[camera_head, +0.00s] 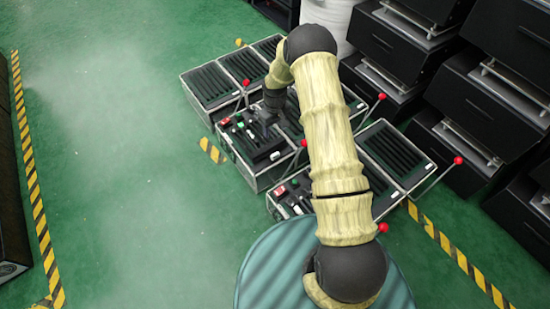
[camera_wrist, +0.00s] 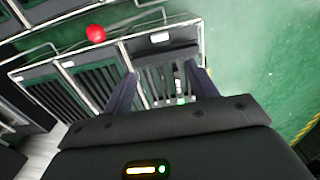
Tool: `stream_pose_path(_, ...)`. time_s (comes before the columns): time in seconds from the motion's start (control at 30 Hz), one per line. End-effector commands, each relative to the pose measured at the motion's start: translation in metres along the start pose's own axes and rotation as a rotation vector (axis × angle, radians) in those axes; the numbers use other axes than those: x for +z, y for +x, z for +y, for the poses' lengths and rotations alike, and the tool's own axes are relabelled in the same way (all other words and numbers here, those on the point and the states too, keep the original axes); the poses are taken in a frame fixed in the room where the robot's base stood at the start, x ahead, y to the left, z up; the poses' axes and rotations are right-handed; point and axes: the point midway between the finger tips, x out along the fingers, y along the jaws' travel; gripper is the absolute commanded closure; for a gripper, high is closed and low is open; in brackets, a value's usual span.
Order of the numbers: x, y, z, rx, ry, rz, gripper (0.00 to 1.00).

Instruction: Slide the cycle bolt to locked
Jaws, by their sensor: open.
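My gripper (camera_head: 265,113) is over the middle console (camera_head: 262,160) in the head view. In the wrist view its two dark fingers (camera_wrist: 163,86) are apart, over a panel with slots. Between them, nearer the right finger, a small upright dark and white piece with a green patch (camera_wrist: 180,86) stands in a slot. It may be the cycle bolt, but no label can be read. I cannot tell whether the fingers touch it. The head view also shows small white, red and green parts (camera_head: 236,124) on the console's front left; part of its top is hidden by my arm.
Red-knobbed levers (camera_head: 381,97) stick out around the consoles; one red knob (camera_wrist: 95,33) shows in the wrist view. Another console (camera_head: 405,150) is at the right, partly behind my arm. Dark stacked cabinets (camera_head: 490,85) stand at the right. The green floor (camera_head: 120,150) at the left is clear.

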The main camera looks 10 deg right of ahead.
Motion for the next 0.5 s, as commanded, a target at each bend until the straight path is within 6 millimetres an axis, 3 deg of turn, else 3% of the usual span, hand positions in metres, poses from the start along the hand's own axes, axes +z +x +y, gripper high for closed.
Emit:
stream_pose_path(0.33,0.000,0.001,0.000,0.000,0.000,0.000,0.42)
stream_pose_path(0.5,0.001,0.017,0.000,-0.001,0.000,-0.002,0.42)
